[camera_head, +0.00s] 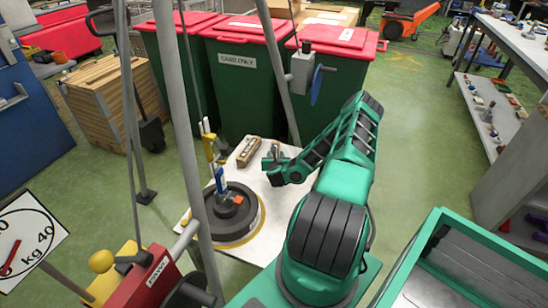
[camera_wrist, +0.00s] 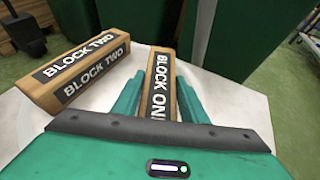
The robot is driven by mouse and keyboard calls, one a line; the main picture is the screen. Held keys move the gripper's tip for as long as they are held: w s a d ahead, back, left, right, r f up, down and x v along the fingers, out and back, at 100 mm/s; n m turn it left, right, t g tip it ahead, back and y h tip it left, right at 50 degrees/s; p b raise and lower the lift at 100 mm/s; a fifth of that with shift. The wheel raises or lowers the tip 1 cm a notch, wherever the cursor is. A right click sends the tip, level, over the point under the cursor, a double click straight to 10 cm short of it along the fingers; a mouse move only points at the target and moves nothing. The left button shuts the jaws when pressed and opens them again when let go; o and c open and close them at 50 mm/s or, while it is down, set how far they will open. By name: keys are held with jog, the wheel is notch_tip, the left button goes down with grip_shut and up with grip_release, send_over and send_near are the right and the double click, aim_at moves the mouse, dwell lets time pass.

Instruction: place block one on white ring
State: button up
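Block one (camera_wrist: 160,85) is a wooden bar with a black label, lying between the two fingers of my gripper (camera_wrist: 160,98). The fingers flank its long sides closely; I cannot tell whether they press on it. Its near end is hidden by my gripper body. In the head view my gripper (camera_head: 277,164) is low over the white table top, right of block two (camera_head: 249,152). Block two (camera_wrist: 82,72) lies apart on the left in the wrist view. A dark round turntable (camera_head: 237,222) with a yellowish rim stands at the table's front left.
A yellow post (camera_head: 210,147) and a blue-and-white upright piece (camera_head: 220,181) stand by the turntable. Grey poles (camera_head: 185,120) rise at the left. Green bins with red lids (camera_head: 240,75) stand close behind the table. Bare white surface (camera_head: 283,205) lies right of the turntable.

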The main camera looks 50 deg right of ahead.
jog(key=o, duration=0.3)
jog(key=shift+a+r, duration=0.1)
